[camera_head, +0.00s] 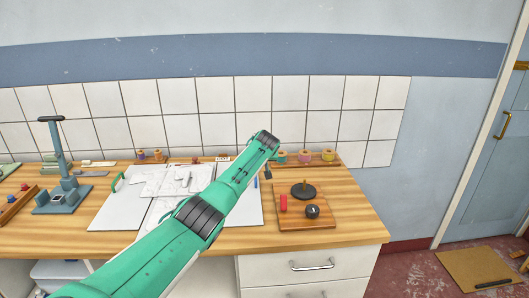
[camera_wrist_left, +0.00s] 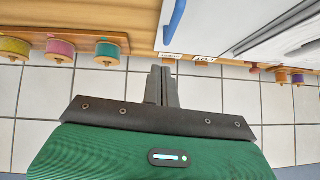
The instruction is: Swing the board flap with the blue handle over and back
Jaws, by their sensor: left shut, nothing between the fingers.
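The white board flap (camera_wrist_left: 238,20) shows at the upper right of the left wrist view, with its blue handle (camera_wrist_left: 174,20) along its edge. In the head view the white boards (camera_head: 243,207) lie flat on the table, partly covered by my left arm. My left gripper (camera_wrist_left: 160,85) is shut and empty, apart from the blue handle, near the back of the table by the tiled wall. My right gripper is not in view.
A wooden tray (camera_head: 315,221) with a black disc, a red piece and a dark knob lies right of the boards. Thread spools (camera_head: 304,156) stand on a rack along the wall. A blue-grey press (camera_head: 60,170) stands at left. Loose sheets (camera_head: 160,185) lie on the boards.

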